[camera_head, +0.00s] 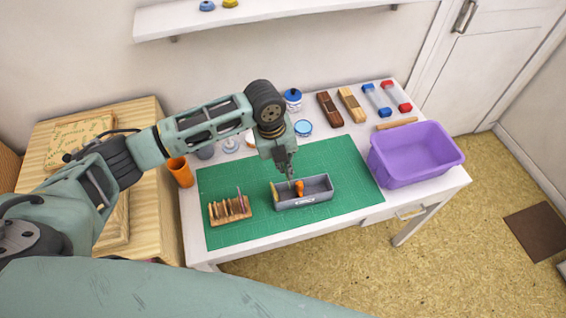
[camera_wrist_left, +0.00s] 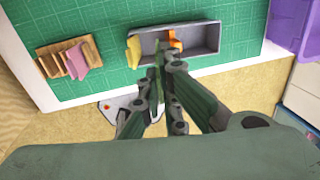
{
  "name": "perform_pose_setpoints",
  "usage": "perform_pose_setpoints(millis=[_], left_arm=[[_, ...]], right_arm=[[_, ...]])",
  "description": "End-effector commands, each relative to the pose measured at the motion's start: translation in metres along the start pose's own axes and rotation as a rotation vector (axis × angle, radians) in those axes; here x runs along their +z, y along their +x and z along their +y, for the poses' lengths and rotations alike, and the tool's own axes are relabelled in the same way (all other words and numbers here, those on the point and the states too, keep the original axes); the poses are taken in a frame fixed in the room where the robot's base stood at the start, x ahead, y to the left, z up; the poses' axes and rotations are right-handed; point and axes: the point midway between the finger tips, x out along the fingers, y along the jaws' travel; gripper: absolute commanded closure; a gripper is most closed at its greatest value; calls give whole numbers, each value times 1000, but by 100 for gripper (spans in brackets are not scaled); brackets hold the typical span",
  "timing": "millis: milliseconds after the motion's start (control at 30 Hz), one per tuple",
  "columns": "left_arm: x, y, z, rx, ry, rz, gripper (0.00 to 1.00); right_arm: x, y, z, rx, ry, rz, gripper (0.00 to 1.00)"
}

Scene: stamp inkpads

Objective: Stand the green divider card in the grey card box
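The grey card box (camera_head: 318,197) sits on the green mat. A yellow card (camera_head: 275,192) stands at its left end and an orange card (camera_head: 300,187) stands further right. The box also shows in the left wrist view (camera_wrist_left: 208,42). My left gripper (camera_head: 289,172) points down above the box's left half. In the left wrist view a thin green strip, seen nearly edge-on between the fingertips, looks like the green divider card (camera_wrist_left: 160,57). The fingers appear closed on it, and partly hide it. I cannot tell whether its lower edge is inside the box. My right gripper is out of view.
A wooden rack (camera_head: 230,213) with several cards, one pinkish, stands left of the box. A purple tub (camera_head: 415,155) is at the right. Ink pads, stamps and an orange cup (camera_head: 180,172) line the table's back and left. The mat's front right is clear.

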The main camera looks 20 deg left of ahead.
Motion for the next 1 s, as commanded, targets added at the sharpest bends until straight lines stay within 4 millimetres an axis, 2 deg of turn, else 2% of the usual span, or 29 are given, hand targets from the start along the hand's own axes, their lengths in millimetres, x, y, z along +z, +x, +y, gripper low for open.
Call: perform_pose_setpoints(millis=[667, 1000], left_arm=[[0, 53, 9, 1, -1, 0, 100], [-1, 80, 14, 1, -1, 1, 100]], right_arm=[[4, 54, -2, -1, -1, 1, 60], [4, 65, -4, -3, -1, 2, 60]])
